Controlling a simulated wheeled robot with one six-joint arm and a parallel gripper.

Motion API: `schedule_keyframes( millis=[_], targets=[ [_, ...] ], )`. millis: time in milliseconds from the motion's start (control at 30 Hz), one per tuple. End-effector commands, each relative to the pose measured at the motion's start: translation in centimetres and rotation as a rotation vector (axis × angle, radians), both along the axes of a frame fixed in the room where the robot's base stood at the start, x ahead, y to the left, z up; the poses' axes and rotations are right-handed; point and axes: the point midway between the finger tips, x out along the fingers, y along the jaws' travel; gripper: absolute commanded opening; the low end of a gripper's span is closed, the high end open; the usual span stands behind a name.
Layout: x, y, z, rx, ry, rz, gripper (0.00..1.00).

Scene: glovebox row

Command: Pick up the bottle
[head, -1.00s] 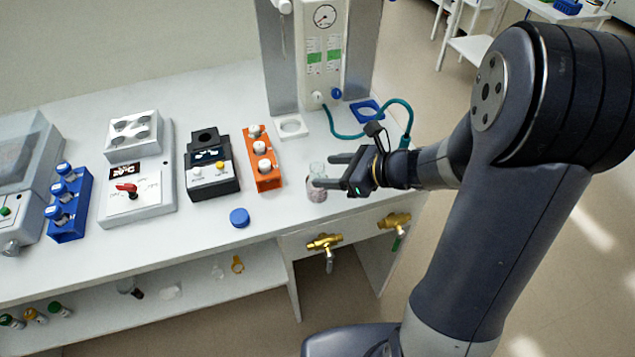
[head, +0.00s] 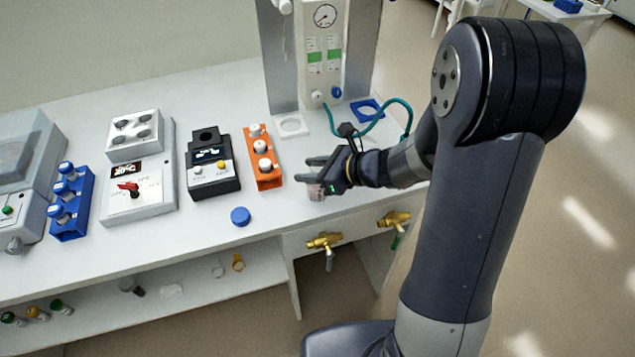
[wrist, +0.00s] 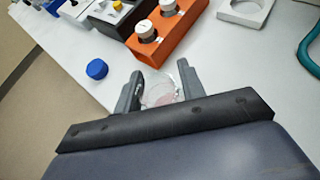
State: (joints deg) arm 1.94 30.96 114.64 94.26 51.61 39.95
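The bottle (head: 316,192) is a small clear vessel with pinkish contents, standing on the white bench near its front edge. My gripper (head: 312,169) is down at the bottle, its fingers on either side of it. In the wrist view the bottle (wrist: 158,90) sits between the two spread fingers of my gripper (wrist: 158,84), and the right finger looks very near it. The fingers look open; firm contact on both sides does not show. My gripper hides part of the bottle in the head view.
An orange rack (head: 264,165) with white-capped vials stands left of the bottle. A blue cap (head: 240,216) lies on the bench at the front left. A white square holder (head: 291,125) and a teal hose (head: 385,125) are behind. Brass valves (head: 324,241) stick out below the bench edge.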

Motion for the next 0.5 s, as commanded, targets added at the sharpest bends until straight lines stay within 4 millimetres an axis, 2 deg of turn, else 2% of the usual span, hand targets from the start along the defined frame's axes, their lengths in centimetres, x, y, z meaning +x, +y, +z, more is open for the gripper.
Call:
schedule_keyframes(
  millis=[67, 367, 500],
  targets=[
    [0.0, -0.01, 0.0, 0.0, 0.0, 0.0, 0.32],
    [-0.02, -0.02, -0.02, -0.001, 0.0, 0.0, 0.07],
    [-0.01, -0.02, -0.02, -0.001, 0.0, 0.0, 0.06]
  ],
)
